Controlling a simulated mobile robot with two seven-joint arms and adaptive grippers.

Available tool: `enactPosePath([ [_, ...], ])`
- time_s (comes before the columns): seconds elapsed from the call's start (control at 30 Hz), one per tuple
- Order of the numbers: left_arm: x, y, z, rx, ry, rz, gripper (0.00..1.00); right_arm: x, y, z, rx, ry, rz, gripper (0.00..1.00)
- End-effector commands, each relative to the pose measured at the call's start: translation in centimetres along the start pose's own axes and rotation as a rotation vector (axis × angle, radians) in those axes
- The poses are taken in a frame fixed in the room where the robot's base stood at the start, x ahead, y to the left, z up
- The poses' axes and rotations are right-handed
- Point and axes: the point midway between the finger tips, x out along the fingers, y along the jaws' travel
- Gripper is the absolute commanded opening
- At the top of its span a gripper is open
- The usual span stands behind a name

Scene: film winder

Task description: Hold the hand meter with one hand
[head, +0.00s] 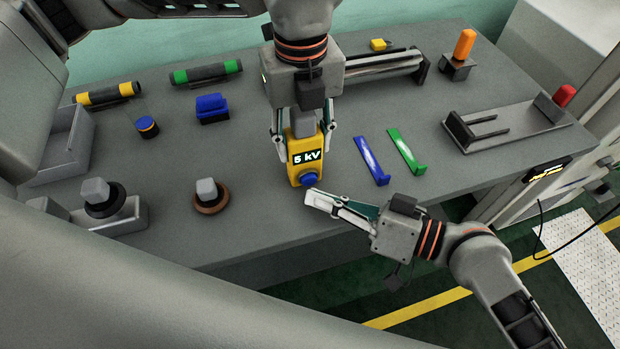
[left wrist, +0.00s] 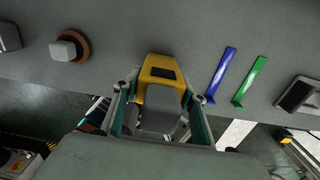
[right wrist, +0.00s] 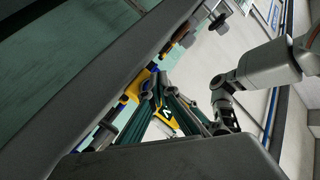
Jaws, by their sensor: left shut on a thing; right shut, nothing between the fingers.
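The hand meter (head: 304,152) is a yellow box with a dark display reading "5 kV" and a blue knob at its lower end. It is near the front edge of the table, upright in the head view. My left gripper (head: 304,135) comes from above and is shut on it, one finger on each side. In the left wrist view the yellow meter (left wrist: 160,75) sits between the fingers. Whether its base touches the table cannot be told. My right gripper (head: 315,198) is shut and empty, just below and right of the blue knob, by the table edge.
A blue strip (head: 373,160) and a green strip (head: 406,151) lie right of the meter. A grey knob on a brown base (head: 210,196) stands left. A metal fixture (head: 510,125) is at right, a roller (head: 385,65) behind. Grey table surface (head: 240,150) is clear left of the meter.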

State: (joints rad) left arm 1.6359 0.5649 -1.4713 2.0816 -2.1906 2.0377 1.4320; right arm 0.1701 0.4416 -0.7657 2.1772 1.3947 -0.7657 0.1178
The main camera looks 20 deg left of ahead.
Motion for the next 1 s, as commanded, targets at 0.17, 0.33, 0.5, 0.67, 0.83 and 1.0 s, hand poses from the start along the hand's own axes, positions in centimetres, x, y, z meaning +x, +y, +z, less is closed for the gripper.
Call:
enactPosePath([
  [0.17, -0.03, -0.01, 0.00, 0.000, 0.000, 0.000, 0.21, 0.00, 0.00, 0.00, 0.000, 0.000, 0.000, 0.00],
  [0.33, -0.03, -0.01, 0.00, 0.000, 0.000, 0.000, 0.21, 0.01, 0.01, -0.01, 0.000, 0.000, 0.000, 0.00],
  [0.5, -0.03, -0.01, 0.01, 0.000, 0.000, 0.000, 0.21, 0.27, 0.20, -0.20, -0.001, -0.001, 0.000, 0.00],
  [0.67, -0.03, -0.01, 0.01, 0.000, 0.000, -0.001, 0.21, 0.57, 0.42, -0.46, 0.000, 0.000, 0.000, 0.00],
  [0.83, -0.03, -0.01, 0.01, 0.000, 0.000, -0.001, 0.21, 0.59, 0.43, -0.44, 0.000, 0.000, 0.000, 0.00],
  [1.0, -0.03, -0.01, 0.01, 0.000, 0.000, 0.000, 0.21, 0.60, 0.44, -0.45, 0.000, 0.000, 0.000, 0.00],
])
